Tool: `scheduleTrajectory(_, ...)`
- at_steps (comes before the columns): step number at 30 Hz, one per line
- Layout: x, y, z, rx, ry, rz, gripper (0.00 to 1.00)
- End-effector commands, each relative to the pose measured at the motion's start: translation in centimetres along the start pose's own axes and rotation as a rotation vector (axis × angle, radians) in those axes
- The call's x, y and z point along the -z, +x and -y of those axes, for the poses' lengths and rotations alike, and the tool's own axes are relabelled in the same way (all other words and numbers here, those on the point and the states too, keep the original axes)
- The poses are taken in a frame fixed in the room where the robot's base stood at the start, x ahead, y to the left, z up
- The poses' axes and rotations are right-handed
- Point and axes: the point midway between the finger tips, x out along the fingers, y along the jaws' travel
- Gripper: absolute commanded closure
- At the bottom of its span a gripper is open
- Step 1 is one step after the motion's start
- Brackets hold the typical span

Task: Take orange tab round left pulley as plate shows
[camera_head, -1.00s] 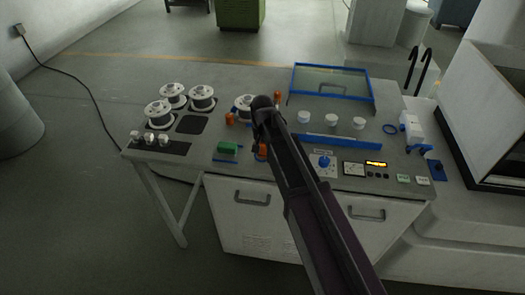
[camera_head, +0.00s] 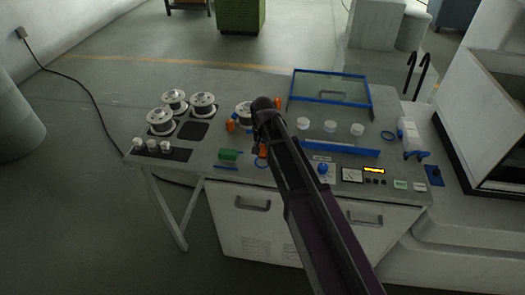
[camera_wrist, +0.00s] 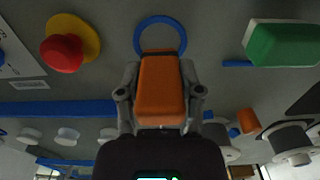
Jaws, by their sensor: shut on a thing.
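My gripper (camera_wrist: 159,112) is shut on an orange tab (camera_wrist: 160,78), a block between its two fingers in the wrist view. A blue ring (camera_wrist: 160,20) on the bench shows just past the tab's end. In the head view my arm hides most of the gripper; a bit of orange (camera_head: 262,150) shows beside it above the bench. Three white pulleys (camera_head: 303,124) (camera_head: 330,127) (camera_head: 357,129) stand in a row to the right of my arm; the left one is nearest it. No wire can be made out.
A blue-framed clear cover (camera_head: 331,88) stands behind the pulleys and a blue bar (camera_head: 350,148) runs in front. A green block (camera_head: 229,155) lies left of my arm. Several white spools (camera_head: 161,121) fill the bench's left part. A red knob (camera_wrist: 62,53) shows in the wrist view.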

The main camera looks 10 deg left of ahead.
Motion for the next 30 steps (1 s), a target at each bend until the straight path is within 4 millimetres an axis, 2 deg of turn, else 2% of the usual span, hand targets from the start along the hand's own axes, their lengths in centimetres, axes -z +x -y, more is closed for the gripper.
scheduleTrajectory(1, 0.0, -0.9, 0.0, 0.0, 0.0, 0.0, 1.0)
scheduleTrajectory(3, -0.3, -1.4, -0.1, 0.0, 0.0, 0.0, 1.0)
scheduleTrajectory(15, -9.5, -1.9, -4.2, 0.0, 0.0, 0.0, 1.0)
scheduleTrajectory(21, -12.8, -2.2, -5.6, 0.0, 0.0, 0.0, 1.0)
scheduleTrajectory(30, -14.4, -2.4, -6.3, 0.0, 0.0, 0.0, 1.0)
